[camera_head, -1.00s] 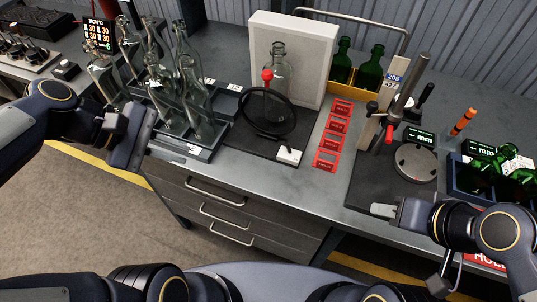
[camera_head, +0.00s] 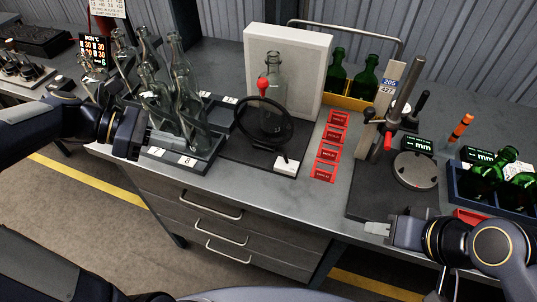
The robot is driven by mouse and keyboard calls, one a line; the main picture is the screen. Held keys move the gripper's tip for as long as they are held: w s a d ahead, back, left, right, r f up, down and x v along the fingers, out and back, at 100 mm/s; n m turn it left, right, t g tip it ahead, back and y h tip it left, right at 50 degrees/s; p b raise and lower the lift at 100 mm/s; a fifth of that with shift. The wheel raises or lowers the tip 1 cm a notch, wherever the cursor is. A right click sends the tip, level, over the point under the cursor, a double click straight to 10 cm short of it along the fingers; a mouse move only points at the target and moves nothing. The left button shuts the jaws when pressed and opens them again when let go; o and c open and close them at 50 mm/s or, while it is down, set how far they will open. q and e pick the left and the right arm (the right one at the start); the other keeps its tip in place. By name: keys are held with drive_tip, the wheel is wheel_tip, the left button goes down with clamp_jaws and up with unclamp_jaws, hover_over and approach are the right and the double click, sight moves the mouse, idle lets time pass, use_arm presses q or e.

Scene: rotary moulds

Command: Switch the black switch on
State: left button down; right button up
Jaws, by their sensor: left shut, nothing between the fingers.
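My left gripper (camera_head: 142,136) is shut and empty, in front of the clear-bottle rack and apart from both switches. My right gripper (camera_head: 377,229) is at the bench's front edge, by the dark gauge base; its finger gap cannot be made out.
Clear bottles stand in a dark rack (camera_head: 200,160) beside my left gripper. A bottle stands before the white panel (camera_head: 312,60), behind a black ring (camera_head: 264,122). Red frames (camera_head: 327,155) lie mid-bench. The gauge post (camera_head: 399,95) and green-bottle crate (camera_head: 455,182) are at right.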

use_arm(q)
drive_tip(key=b, duration=0.1)
approach(286, 158)
drive_tip(key=f, duration=0.5)
drive_tip(key=shift+s+d, duration=0.1)
drive_tip(key=shift+d, duration=0.2)
drive_tip(key=shift+w+d+r+p, duration=0.1)
drive_tip(key=shift+w+d+r, duration=0.1)
drive_tip(key=shift+d, duration=0.45)
drive_tip(key=shift+w+d+r+p, duration=0.1)
drive_tip(key=shift+w+d+r, duration=0.15)
drive_tip(key=shift+d, duration=0.45)
drive_tip(key=shift+w+d+r+p, duration=0.1)
drive_tip(key=shift+w+d, duration=0.1)
drive_tip(key=shift+d, duration=0.45)
